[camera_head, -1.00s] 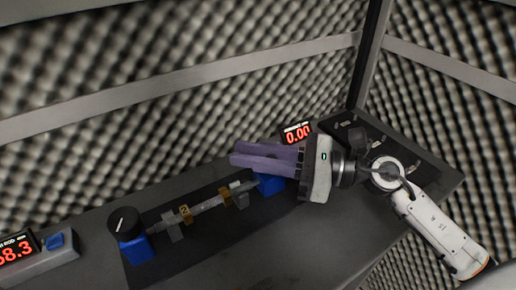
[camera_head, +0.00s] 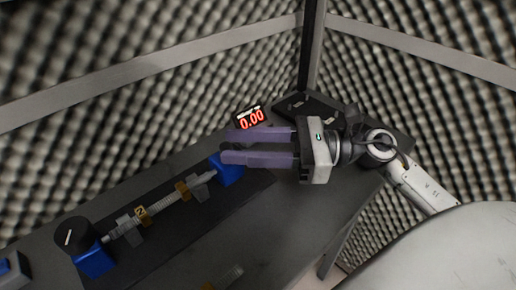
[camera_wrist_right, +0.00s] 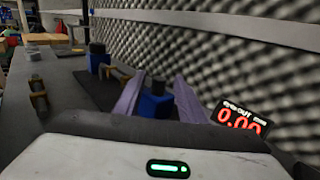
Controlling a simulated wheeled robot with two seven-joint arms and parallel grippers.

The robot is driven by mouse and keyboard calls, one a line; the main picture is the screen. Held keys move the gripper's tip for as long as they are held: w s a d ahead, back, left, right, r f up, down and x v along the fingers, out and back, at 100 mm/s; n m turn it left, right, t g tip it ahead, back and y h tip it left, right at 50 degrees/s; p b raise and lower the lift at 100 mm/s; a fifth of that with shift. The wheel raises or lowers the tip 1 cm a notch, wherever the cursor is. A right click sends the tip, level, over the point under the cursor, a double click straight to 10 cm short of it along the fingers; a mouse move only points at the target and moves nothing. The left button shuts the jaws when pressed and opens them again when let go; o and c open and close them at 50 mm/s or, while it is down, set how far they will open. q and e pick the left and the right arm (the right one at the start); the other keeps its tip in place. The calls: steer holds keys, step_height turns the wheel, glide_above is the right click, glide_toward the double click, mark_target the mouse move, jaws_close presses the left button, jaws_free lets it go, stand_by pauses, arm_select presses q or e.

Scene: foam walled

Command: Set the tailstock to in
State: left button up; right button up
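A long rail fixture (camera_head: 160,205) with a threaded rod lies along the bench. A blue block (camera_head: 228,170) stands at its right end; I take it for the tailstock, though no label confirms this. My right gripper (camera_head: 225,147) is open and empty, its purple fingers apart over the fixture's right end, pointing left. In the right wrist view the blue block with a dark knob (camera_wrist_right: 157,86) shows between the two fingers (camera_wrist_right: 160,78). I cannot tell whether they touch it. Part of the block is hidden by the lower finger in the head view. My left gripper is not in view.
A black dial (camera_head: 72,236) sits by another blue block (camera_head: 95,260) at the left end. A red display (camera_head: 251,119) reading 0.00 stands behind the gripper. A dark panel (camera_head: 300,104) lies on the bench's far right. Foam walls close in behind.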

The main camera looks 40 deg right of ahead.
steer(key=shift+v, duration=1.8)
